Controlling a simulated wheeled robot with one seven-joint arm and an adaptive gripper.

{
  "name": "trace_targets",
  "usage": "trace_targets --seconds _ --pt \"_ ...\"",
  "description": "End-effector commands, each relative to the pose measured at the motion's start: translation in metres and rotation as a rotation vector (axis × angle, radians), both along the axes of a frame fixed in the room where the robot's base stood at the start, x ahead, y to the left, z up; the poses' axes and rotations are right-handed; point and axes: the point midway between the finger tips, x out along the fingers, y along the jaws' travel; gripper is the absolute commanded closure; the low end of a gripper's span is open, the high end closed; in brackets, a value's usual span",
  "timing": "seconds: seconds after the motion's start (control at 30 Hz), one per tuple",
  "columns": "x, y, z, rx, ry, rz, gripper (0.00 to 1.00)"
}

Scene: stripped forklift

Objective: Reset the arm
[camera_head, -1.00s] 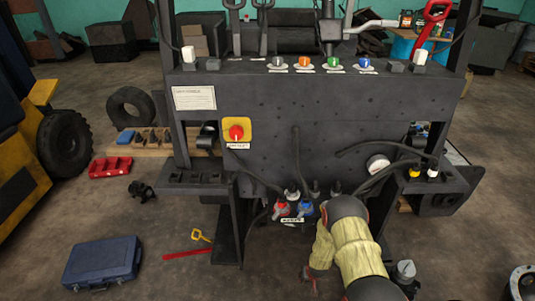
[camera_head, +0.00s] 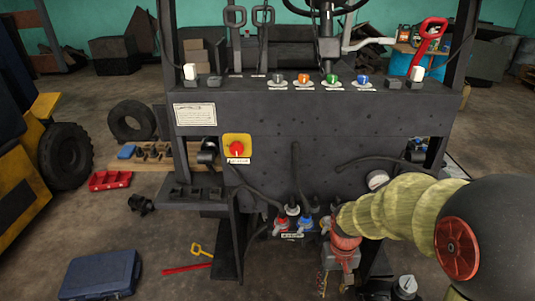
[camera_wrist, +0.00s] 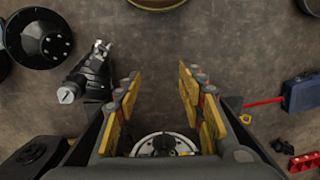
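My gripper (camera_head: 336,280) hangs low in front of the forklift's control panel (camera_head: 290,135), right of the middle in the head view, with its fingers pointing down. In the wrist view my gripper (camera_wrist: 158,88) has its yellow-padded fingers spread wide apart. Only bare floor shows between the fingertips, so it is empty. My arm reaches in from the right side of the head view and covers part of the forklift's right side.
The forklift has a red knob on a yellow plate (camera_head: 237,148), coloured switches and hose connectors (camera_head: 293,220). A blue case (camera_head: 100,275), a red tray (camera_head: 110,180) and a red bar (camera_head: 187,268) lie on the floor at left. A dark jointed part (camera_wrist: 92,75) lies left of my gripper.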

Motion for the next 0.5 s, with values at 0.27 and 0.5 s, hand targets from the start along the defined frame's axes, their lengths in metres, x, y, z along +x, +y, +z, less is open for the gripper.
trace_targets --seconds 0.27,0.5 --pt "-0.066 0.0 0.086 0.0 -0.062 0.0 0.61" --pt "-0.107 0.0 0.141 0.0 -0.191 0.0 0.61"
